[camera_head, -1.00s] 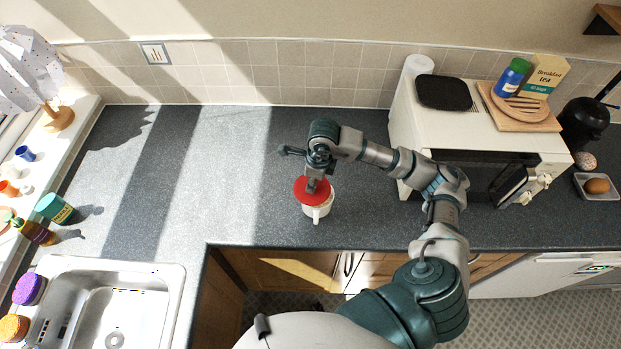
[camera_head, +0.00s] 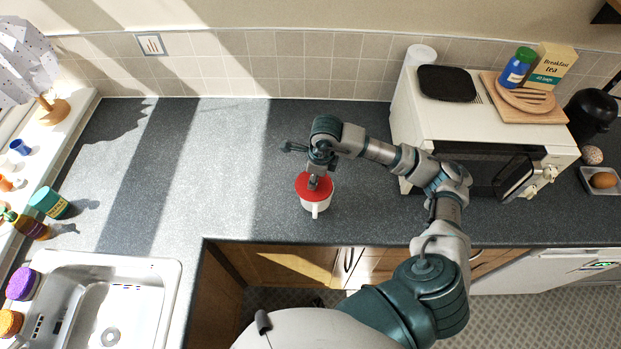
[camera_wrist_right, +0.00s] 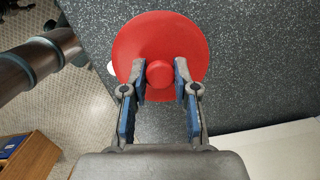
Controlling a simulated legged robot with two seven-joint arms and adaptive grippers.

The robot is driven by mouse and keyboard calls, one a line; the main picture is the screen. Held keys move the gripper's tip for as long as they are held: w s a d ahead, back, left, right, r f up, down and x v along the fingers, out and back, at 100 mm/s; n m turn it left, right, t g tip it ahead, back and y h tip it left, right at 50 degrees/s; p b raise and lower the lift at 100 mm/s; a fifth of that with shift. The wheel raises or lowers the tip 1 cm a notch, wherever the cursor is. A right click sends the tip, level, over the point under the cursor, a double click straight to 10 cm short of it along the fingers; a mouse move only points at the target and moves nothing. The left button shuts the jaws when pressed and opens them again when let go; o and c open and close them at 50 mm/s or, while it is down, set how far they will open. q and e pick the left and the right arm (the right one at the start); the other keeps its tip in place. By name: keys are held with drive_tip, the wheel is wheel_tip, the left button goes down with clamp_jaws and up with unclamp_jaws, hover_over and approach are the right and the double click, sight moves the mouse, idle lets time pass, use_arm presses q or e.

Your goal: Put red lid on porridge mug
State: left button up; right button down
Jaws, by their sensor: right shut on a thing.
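The porridge mug (camera_head: 317,205) is white and stands upright on the dark counter, near its front edge. The red lid (camera_head: 304,186) covers the top of the mug; whether it is fully seated is hard to tell. In the right wrist view the red lid (camera_wrist_right: 160,50) is a round disc with a central knob, and a small white piece of the mug (camera_wrist_right: 111,68) shows at its left edge. My right gripper (camera_head: 315,184) points down over the lid, and its fingers (camera_wrist_right: 160,74) are shut on the knob. My left gripper is not in view.
The sink (camera_head: 150,272) is at lower left. The counter (camera_head: 215,150) left of the mug is clear.

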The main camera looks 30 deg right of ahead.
sight(322, 180)
drive_tip(key=d, duration=0.3)
drive_tip(key=shift+f, duration=0.3)
drive_tip(key=shift+a+b, duration=0.25)
drive_tip(key=shift+b, duration=0.05)
drive_tip(key=shift+a+r, duration=0.25)
drive_tip(key=shift+a, duration=0.4)
drive_tip(key=shift+d, duration=0.45)
drive_tip(key=shift+d+f, duration=0.1)
drive_tip(key=shift+d, duration=0.15)
drive_tip(key=shift+d+f, duration=0.1)
drive_tip(key=shift+d, duration=0.15)
drive_tip(key=shift+a, duration=0.75)
drive_tip(key=shift+a+r, duration=0.3)
drive_tip(key=shift+a, duration=0.35)
drive_tip(key=shift+d+f, duration=0.1)
drive_tip(key=shift+d, duration=0.45)
drive_tip(key=shift+a, duration=0.7)
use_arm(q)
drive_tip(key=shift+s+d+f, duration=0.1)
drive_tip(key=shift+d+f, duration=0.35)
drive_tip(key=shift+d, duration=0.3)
